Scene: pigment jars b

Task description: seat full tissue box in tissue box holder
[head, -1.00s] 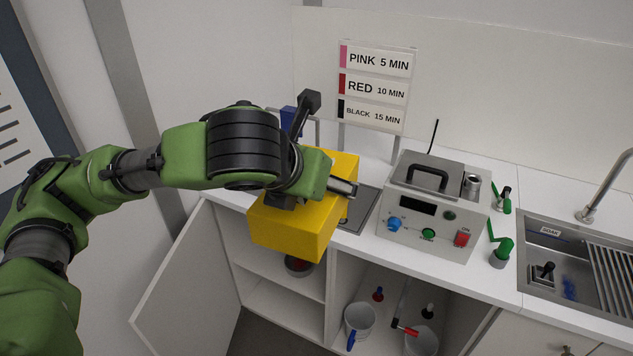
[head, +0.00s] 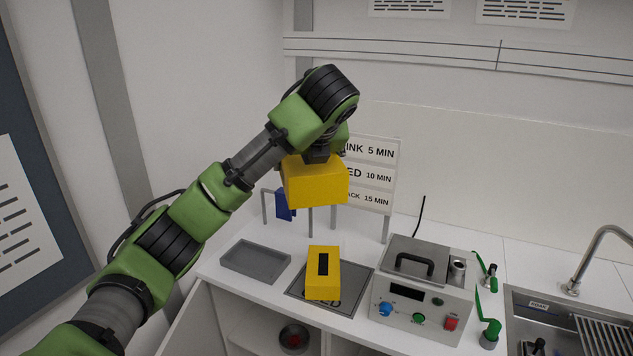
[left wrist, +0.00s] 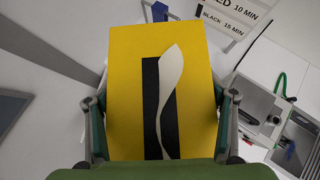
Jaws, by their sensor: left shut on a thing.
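My left gripper (head: 318,157) is shut on a yellow tissue box (head: 316,184), held in the air above the back of the counter. In the left wrist view the fingers grip the box (left wrist: 128,60) by both sides; a white tissue (left wrist: 170,90) stands out of its dark slot. A low grey tray (head: 255,276), apparently the tissue box holder, lies empty on the counter, left of and below the held box. A second yellow box (head: 323,290), with a dark slot and no tissue showing, sits on a dark marked plate (head: 352,288). My right gripper is not in view.
A grey metal device (head: 425,295) with knobs stands right of the plate, then a sink (head: 520,310). A sign (head: 372,178) and a stand with a blue item (head: 284,204) are behind. Bare counter surrounds the grey tray.

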